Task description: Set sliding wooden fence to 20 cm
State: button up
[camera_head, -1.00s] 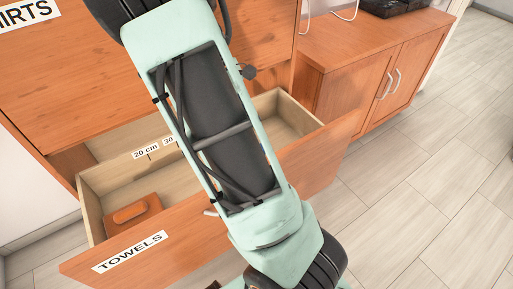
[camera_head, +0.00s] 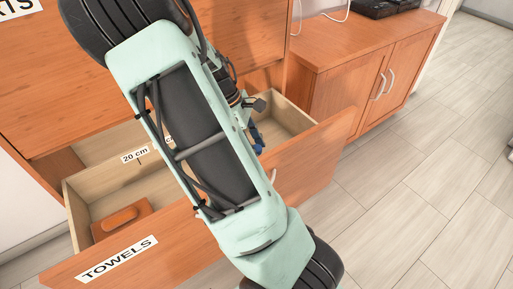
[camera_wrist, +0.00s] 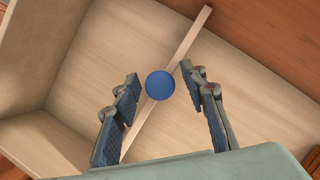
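The sliding wooden fence (camera_wrist: 191,36) is a thin pale strip across the inside of the open drawer (camera_head: 200,238), seen in the wrist view. A round blue knob (camera_wrist: 160,86) sits on it. My gripper (camera_wrist: 160,74) is open, with one finger on each side of the knob and no clear contact. In the head view my arm hides the fence and most of my gripper; only a bit of blue shows beside the arm inside the drawer. A "20 cm" label (camera_head: 135,155) is on the drawer's back wall.
An orange-brown block with a raised grip (camera_head: 121,219) lies in the drawer's left part. The drawer front bears a "TOWELS" label (camera_head: 118,258). A lower wooden cabinet (camera_head: 345,75) stands to the right. The tiled floor (camera_head: 430,190) at right is clear.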

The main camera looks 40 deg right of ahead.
grip_shut()
jog(key=shift+a, duration=0.1)
jog(key=a+p, duration=0.9)
jog(key=a, duration=2.1)
jog(key=shift+a, duration=0.2)
grip_release()
jog(key=shift+a, duration=0.1)
jog(key=shift+o, duration=0.2)
jog(key=shift+r, duration=0.15)
jog(key=v, duration=1.2)
